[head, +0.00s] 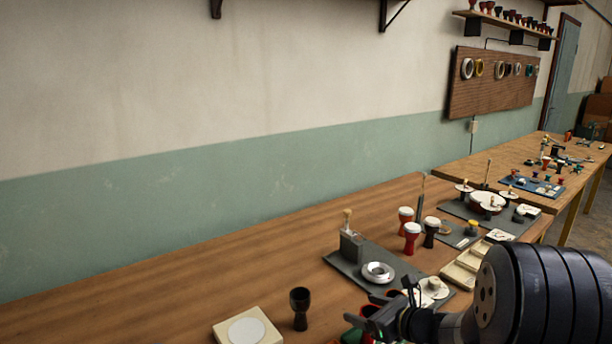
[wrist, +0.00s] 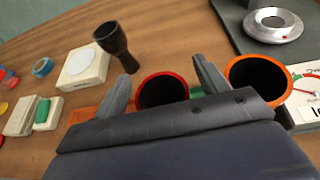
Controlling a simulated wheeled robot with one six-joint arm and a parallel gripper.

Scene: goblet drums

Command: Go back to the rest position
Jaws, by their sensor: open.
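My gripper (wrist: 162,90) is open in the wrist view, its two fingers apart. Between and beyond the fingers is a goblet drum shell with a red rim (wrist: 163,90), seen from above with a dark hollow inside. I cannot tell whether the fingers touch it. A second shell with an orange rim (wrist: 258,80) is to the right of the right finger. In the head view my gripper (head: 372,318) is at the lower right, low over the bench (head: 150,290), partly hiding the red shells there.
A black goblet shell (head: 300,308) stands beside a cream block with a white disc (head: 246,331). A grey board (head: 345,262) holds a silver ring (head: 378,272). Several white-topped drums, including a red one (head: 411,238), stand behind. The bench's left part is clear.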

